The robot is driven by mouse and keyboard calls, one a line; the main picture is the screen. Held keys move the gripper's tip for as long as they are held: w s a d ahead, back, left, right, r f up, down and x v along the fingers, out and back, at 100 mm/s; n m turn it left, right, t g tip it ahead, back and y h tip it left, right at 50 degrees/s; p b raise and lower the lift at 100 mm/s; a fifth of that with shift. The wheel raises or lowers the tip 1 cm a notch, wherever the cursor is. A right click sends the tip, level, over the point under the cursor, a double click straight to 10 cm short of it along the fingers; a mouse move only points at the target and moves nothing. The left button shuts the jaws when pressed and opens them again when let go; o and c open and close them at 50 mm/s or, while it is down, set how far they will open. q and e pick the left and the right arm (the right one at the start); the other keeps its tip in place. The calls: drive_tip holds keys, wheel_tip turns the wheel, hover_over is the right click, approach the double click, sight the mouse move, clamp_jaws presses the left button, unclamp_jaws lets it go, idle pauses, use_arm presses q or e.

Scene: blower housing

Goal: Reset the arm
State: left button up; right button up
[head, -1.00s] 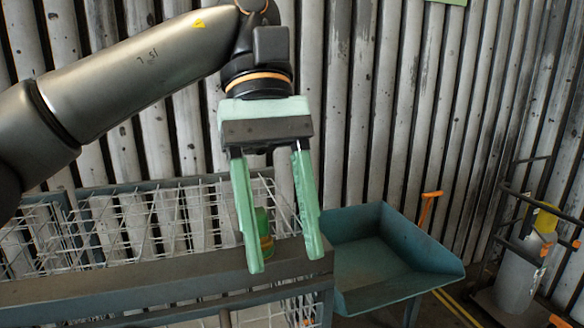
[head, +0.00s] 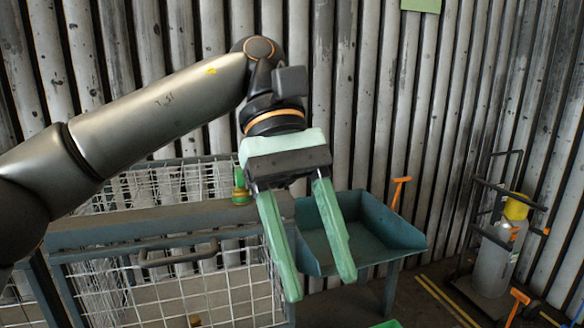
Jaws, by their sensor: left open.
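My left arm comes in from the left in the head view. My left gripper (head: 318,284) is open and empty, its two green fingers pointing down and slightly right. The fingers hang in front of the right end of the grey bench and the blue-green tray. A small green and yellow part (head: 241,187) stands on the bench top, left of the gripper and apart from it. My right gripper is not in view.
The bench top (head: 150,225) has white wire mesh (head: 200,300) below and behind it. A blue-green tray (head: 375,235) stands to the right. A cart with a grey cylinder (head: 496,262) stands at far right. A corrugated wall (head: 350,100) closes the back.

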use_arm(q)
drive_tip(key=d+f+n+g+h, duration=0.4)
drive_tip(key=d+n+g+h, duration=0.2)
drive_tip(key=d+h, duration=0.35)
drive_tip(key=w+f+n+t+h, duration=0.2)
drive_tip(key=w+n+t+h, duration=0.4)
drive_tip(key=n+h, duration=0.6)
drive_tip(key=w+a+f+m+t+y, duration=0.3)
drive_tip(key=a+f+m+t+y, duration=0.2)
drive_tip(key=f+m+t, duration=0.5)
drive_tip(key=w+a+f+m+t+y, duration=0.35)
drive_tip(key=f+m+t, duration=0.3)
drive_tip(key=m, duration=0.75)
drive_tip(key=w+a+f+m+t+y, duration=0.3)
drive_tip(key=a+f+m+t+y, duration=0.2)
drive_tip(key=f+m+t, duration=0.5)
drive_tip(key=s+a+f+n+g+y, duration=0.4)
drive_tip(key=s+a+f, duration=0.3)
drive_tip(key=s+f, duration=0.3)
drive_tip(key=s+a+f+n+g+y, duration=0.5)
drive_tip(key=s+a+f, duration=0.3)
drive_tip(key=f, duration=0.6)
drive_tip(key=s+g, duration=0.1)
drive_tip(key=s, duration=0.1)
drive_tip(key=shift+s+n, duration=0.3)
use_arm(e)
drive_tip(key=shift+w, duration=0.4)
